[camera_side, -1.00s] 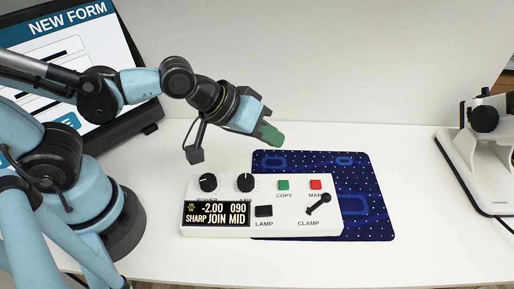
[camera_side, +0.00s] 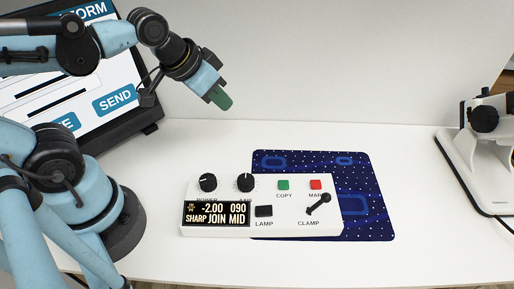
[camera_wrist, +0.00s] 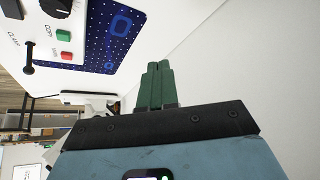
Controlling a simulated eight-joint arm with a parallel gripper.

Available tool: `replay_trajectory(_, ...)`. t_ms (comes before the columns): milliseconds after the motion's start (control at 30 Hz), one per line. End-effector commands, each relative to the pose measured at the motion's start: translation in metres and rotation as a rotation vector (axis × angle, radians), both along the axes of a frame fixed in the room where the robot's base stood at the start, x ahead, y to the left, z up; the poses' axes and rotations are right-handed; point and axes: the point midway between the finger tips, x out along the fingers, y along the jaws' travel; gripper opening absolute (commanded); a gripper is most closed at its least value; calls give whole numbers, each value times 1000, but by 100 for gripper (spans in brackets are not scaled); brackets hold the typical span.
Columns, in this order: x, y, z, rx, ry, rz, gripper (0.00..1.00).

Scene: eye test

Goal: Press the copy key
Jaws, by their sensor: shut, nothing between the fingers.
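The green copy key (camera_side: 283,185) is on the upper part of the white control box (camera_side: 300,232), above the printed word COPY. It also shows in the wrist view (camera_wrist: 64,35) at the upper left. The red key (camera_side: 316,184) is just right of it. My gripper (camera_side: 222,99) has green fingers, which are shut and empty. It is in the air above and to the left of the copy key, well apart from the box. In the wrist view the shut fingers (camera_wrist: 155,85) point up, to the right of the box.
The box has two black knobs (camera_side: 246,182), a display reading -2.00 090 SHARP JOIN MID (camera_side: 217,214), a black lamp key (camera_side: 264,211) and a clamp lever (camera_side: 319,204). A blue patterned mat (camera_side: 372,220) lies partly under it. A screen (camera_side: 85,95) stands left, a white instrument (camera_side: 480,150) right.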

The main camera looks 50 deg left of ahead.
Motion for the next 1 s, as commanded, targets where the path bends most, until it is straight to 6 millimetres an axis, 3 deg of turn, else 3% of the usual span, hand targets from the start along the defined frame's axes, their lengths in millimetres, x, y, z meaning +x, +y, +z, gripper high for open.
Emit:
replay_trajectory(300, 19, -64, 27, 79, 220, -290, 0)
replay_trajectory(600, 26, -126, 41, 169, 416, -555, 0)
replay_trajectory(800, 24, -152, 44, 209, 494, -659, 0)
replay_trajectory(1000, 23, -159, 45, 221, 518, -691, 0)
